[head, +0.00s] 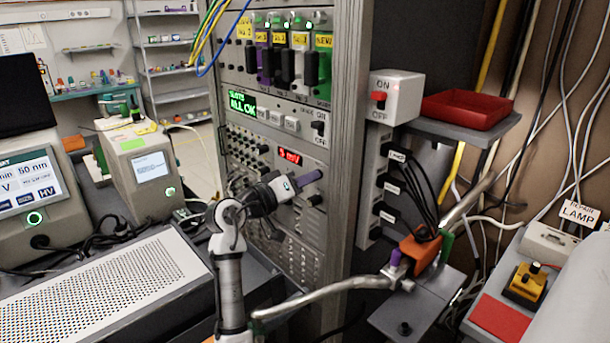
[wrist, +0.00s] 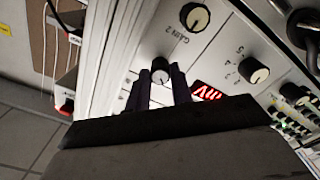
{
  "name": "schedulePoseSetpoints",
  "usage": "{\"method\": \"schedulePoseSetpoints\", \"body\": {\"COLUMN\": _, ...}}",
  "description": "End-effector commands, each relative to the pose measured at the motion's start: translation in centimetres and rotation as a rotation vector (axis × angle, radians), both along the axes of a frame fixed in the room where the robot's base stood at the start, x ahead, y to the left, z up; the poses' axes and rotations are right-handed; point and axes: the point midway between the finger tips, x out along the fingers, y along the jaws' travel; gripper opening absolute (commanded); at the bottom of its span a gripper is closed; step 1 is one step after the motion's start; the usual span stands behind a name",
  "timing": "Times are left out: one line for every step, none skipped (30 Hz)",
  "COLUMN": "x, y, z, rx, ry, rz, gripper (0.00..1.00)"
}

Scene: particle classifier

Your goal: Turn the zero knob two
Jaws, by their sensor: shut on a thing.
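My gripper (wrist: 162,90) has its two dark fingers shut on a small dark knob with a pale face (wrist: 160,74), on a light grey panel. No label of this knob is readable. Another knob (wrist: 195,17) lies just beyond it, with the printed text "GAIN 2" between the two. In the head view my gripper (head: 300,182) is at the rack panel, below and right of the red "mV" display (head: 289,156). There, the gripper hides the held knob. The red display also shows partly beside the fingers in the wrist view (wrist: 206,92).
A third knob (wrist: 254,71) and a row of smaller controls sit to the right on the panel. In the head view, the grey rack post (head: 346,150) stands just right of my gripper. An ON/OFF switch box (head: 396,97) and a red tray (head: 470,108) are farther right.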

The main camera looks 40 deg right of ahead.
Motion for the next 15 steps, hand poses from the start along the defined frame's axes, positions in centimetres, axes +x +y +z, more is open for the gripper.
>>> {"method": "schedulePoseSetpoints", "body": {"x": 0.03, "y": 0.01, "z": 0.36, "rx": -0.006, "ry": 0.027, "rz": 0.002, "gripper": 0.00}}
{"method": "schedulePoseSetpoints", "body": {"x": 0.04, "y": 0.01, "z": 0.34, "rx": -0.007, "ry": 0.044, "rz": 0.002, "gripper": 0.00}}
{"method": "schedulePoseSetpoints", "body": {"x": 0.04, "y": 0.01, "z": 0.32, "rx": -0.008, "ry": 0.063, "rz": 0.002, "gripper": 0.00}}
{"method": "schedulePoseSetpoints", "body": {"x": 0.04, "y": 0.01, "z": 0.30, "rx": -0.009, "ry": 0.077, "rz": 0.002, "gripper": 0.00}}
{"method": "schedulePoseSetpoints", "body": {"x": 0.04, "y": 0.02, "z": 0.29, "rx": -0.010, "ry": 0.089, "rz": 0.002, "gripper": 0.00}}
{"method": "schedulePoseSetpoints", "body": {"x": 0.05, "y": 0.01, "z": 0.28, "rx": -0.011, "ry": 0.104, "rz": 0.002, "gripper": 0.00}}
{"method": "schedulePoseSetpoints", "body": {"x": 0.04, "y": 0.01, "z": 0.27, "rx": -0.012, "ry": 0.113, "rz": 0.002, "gripper": 0.00}}
{"method": "schedulePoseSetpoints", "body": {"x": 0.04, "y": 0.01, "z": 0.27, "rx": -0.013, "ry": 0.122, "rz": 0.002, "gripper": 0.00}}
{"method": "schedulePoseSetpoints", "body": {"x": 0.04, "y": 0.01, "z": 0.26, "rx": -0.014, "ry": 0.132, "rz": 0.002, "gripper": 0.00}}
{"method": "schedulePoseSetpoints", "body": {"x": 0.04, "y": 0.01, "z": 0.26, "rx": -0.014, "ry": 0.139, "rz": 0.002, "gripper": 0.00}}
{"method": "schedulePoseSetpoints", "body": {"x": 0.03, "y": 0.01, "z": 0.25, "rx": -0.015, "ry": 0.145, "rz": 0.002, "gripper": 0.00}}
{"method": "schedulePoseSetpoints", "body": {"x": 0.04, "y": 0.01, "z": 0.24, "rx": -0.016, "ry": 0.151, "rz": 0.002, "gripper": 0.00}}
{"method": "schedulePoseSetpoints", "body": {"x": 0.04, "y": 0.01, "z": 0.23, "rx": -0.016, "ry": 0.154, "rz": 0.002, "gripper": 0.00}}
{"method": "schedulePoseSetpoints", "body": {"x": 0.04, "y": 0.01, "z": 0.23, "rx": -0.016, "ry": 0.157, "rz": 0.002, "gripper": 0.00}}
{"method": "schedulePoseSetpoints", "body": {"x": 0.04, "y": 0.01, "z": 0.22, "rx": -0.017, "ry": 0.160, "rz": 0.002, "gripper": 0.00}}
